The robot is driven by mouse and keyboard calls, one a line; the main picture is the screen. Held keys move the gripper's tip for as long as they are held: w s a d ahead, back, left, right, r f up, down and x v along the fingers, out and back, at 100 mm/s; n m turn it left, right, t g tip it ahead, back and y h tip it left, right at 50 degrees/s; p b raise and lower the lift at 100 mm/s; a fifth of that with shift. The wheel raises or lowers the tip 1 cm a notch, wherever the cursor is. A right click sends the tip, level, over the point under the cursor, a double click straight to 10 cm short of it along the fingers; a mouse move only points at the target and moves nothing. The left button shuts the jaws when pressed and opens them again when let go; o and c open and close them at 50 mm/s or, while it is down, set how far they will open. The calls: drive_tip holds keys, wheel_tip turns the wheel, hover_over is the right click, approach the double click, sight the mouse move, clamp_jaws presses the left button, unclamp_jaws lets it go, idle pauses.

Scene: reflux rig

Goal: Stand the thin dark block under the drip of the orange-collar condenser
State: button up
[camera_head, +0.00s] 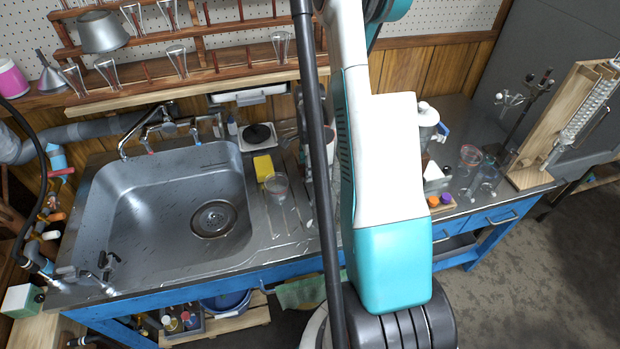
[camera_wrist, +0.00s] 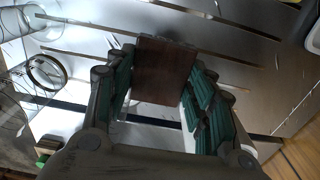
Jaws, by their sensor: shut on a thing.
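A thin dark red-brown block (camera_wrist: 162,82) is between the teal-padded fingers of my gripper (camera_wrist: 165,66) in the wrist view. My gripper is shut on it, above a grooved metal surface. In the head view my own arm hides the gripper and the block. A coiled glass condenser (camera_head: 584,118) is mounted on a wooden board (camera_head: 548,125) at the right end of the bench. I cannot make out an orange collar or a drip on it.
Glass beakers (camera_head: 470,157) stand left of the condenser board, near a clamp stand (camera_head: 527,112). A small orange item (camera_head: 433,201) lies at the bench's front. A sink (camera_head: 165,205), yellow sponge (camera_head: 264,167) and beaker (camera_head: 277,186) are left. A glass vessel (camera_wrist: 45,72) is beside my gripper.

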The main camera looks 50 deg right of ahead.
drive_tip(key=shift+f+b, duration=0.75)
drive_tip(key=shift+f, duration=1.4)
drive_tip(key=shift+f, duration=0.2)
drive_tip(key=o, duration=1)
drive_tip(key=shift+o, duration=0.2)
drive_tip(key=shift+r, duration=0.15)
